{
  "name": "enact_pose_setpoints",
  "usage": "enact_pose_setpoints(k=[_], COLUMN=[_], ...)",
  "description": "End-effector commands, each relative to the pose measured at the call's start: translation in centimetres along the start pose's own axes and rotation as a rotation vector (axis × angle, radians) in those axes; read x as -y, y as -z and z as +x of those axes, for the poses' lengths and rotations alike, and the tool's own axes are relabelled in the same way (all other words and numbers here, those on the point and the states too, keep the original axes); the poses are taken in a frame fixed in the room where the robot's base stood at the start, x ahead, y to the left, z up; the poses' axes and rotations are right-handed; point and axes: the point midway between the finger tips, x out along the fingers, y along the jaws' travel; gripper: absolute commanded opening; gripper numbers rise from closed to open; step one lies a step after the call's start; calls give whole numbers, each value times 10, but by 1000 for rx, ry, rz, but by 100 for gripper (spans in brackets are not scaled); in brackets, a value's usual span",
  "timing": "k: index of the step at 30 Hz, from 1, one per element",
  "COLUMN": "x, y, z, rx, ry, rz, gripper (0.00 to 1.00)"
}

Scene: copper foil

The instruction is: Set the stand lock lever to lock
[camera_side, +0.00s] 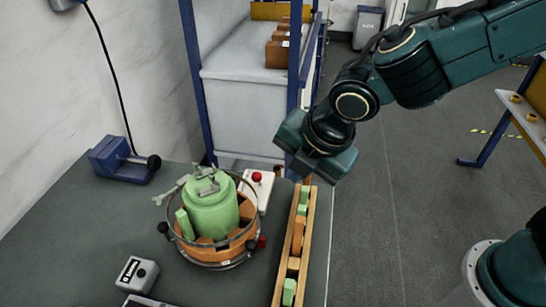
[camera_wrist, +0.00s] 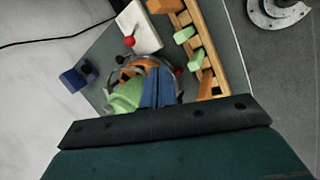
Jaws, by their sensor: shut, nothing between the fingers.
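A round stand with a metal ring and an orange base (camera_side: 215,252) sits on the dark table, holding a green cylinder (camera_side: 212,212). A red knob (camera_side: 262,242) and black knobs show at its rim. Behind it is a white box with a red-ball lever (camera_side: 257,177); this lever also shows in the wrist view (camera_wrist: 129,41). I cannot tell for sure which is the stand lock lever. My gripper (camera_wrist: 158,72) is shut and empty; its blue fingers overlap the stand in the wrist view. In the side view it hangs above and right of the white box, fingertips hidden.
A wooden rack (camera_side: 278,290) with green and orange blocks runs along the table's right edge. A blue device (camera_side: 122,162) with a black knob stands at the back left. A grey box (camera_side: 137,274) is at the front. Bare table (camera_side: 60,240) lies left of the stand.

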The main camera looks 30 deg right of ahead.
Motion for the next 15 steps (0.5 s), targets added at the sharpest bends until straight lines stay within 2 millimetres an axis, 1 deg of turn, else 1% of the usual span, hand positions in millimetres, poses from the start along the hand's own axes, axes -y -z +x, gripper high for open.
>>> enact_pose_setpoints(k=[8,11,15], x=[0,0,1], y=[0,0,0], z=[6,13,27], rx=[0,1,0], ry=[2,2,4], rz=[1,1,2], gripper=[0,0,0])
